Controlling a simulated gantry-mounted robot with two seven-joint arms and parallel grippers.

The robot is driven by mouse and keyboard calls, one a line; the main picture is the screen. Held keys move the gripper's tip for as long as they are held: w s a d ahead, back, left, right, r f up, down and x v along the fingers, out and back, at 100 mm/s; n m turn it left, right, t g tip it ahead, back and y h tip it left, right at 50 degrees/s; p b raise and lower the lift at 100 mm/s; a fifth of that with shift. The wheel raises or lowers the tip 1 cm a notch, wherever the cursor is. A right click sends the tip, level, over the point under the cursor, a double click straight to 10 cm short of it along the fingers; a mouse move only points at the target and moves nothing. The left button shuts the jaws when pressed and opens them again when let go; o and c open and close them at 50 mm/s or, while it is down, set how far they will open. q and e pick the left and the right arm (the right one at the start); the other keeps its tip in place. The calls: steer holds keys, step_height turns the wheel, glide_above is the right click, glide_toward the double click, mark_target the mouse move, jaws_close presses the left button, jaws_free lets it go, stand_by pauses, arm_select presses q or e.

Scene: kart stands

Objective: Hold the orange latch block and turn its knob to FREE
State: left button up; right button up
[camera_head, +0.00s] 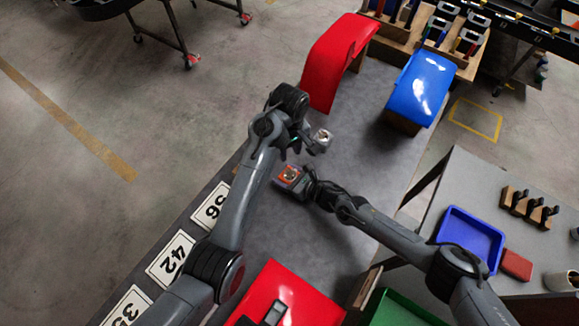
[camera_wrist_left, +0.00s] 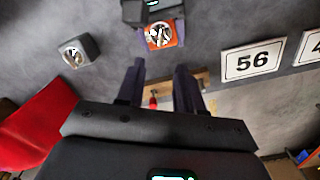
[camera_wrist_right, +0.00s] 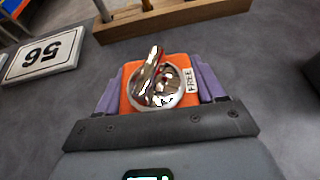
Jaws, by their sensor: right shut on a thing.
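The orange latch block (camera_wrist_right: 130,100) is between the purple fingers of my right gripper (camera_wrist_right: 158,100), which is shut on it. Its shiny metal knob (camera_wrist_right: 160,82) has a bar handle pointing away from my wrist, toward the top of the right wrist view. The FREE label (camera_wrist_right: 192,80) is on the block's right side there. The block also shows in the head view (camera_head: 290,175) and the left wrist view (camera_wrist_left: 162,36). My left gripper (camera_wrist_left: 160,78) is open and empty, apart from the block.
A grey block with a shiny knob (camera_wrist_left: 78,50) stands on the grey table near the orange block. A wooden strip (camera_wrist_right: 170,17) lies by the number card 56 (camera_wrist_right: 45,55). A red curved panel (camera_head: 335,55) and a blue one (camera_head: 423,85) stand farther back.

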mark_target(289, 171)
arm_select(q)
step_height(289, 171, down, 11)
steer(key=shift+f, duration=0.2)
stand_by(0.3)
jaws_close()
